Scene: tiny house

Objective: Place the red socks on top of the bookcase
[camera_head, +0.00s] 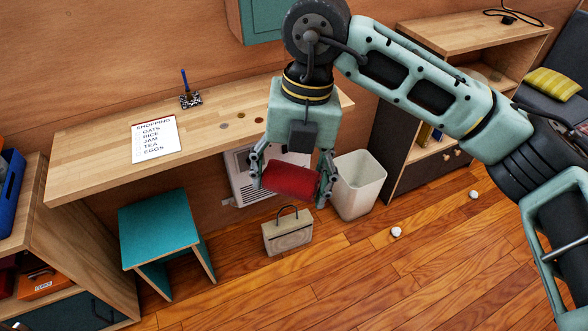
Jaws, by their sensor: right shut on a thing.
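The red socks (290,181) are a rolled red bundle held between the fingers of my right gripper (292,184). The gripper points down and is shut on them, in front of the desk's right end. The bookcase (455,33) appears to be the wooden unit with dark sides and open shelves at the upper right, beyond my right arm. Its light wood top shows, and my arm hides part of its front. The socks are to the left of it and apart from it. My left gripper is not in view.
A black cable (508,14) lies on the unit's top; the left part looks clear. A white bin (358,184) stands behind the gripper. A wooden box with a handle (287,236), a teal stool (160,228) and two small white balls (396,232) are on the floor.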

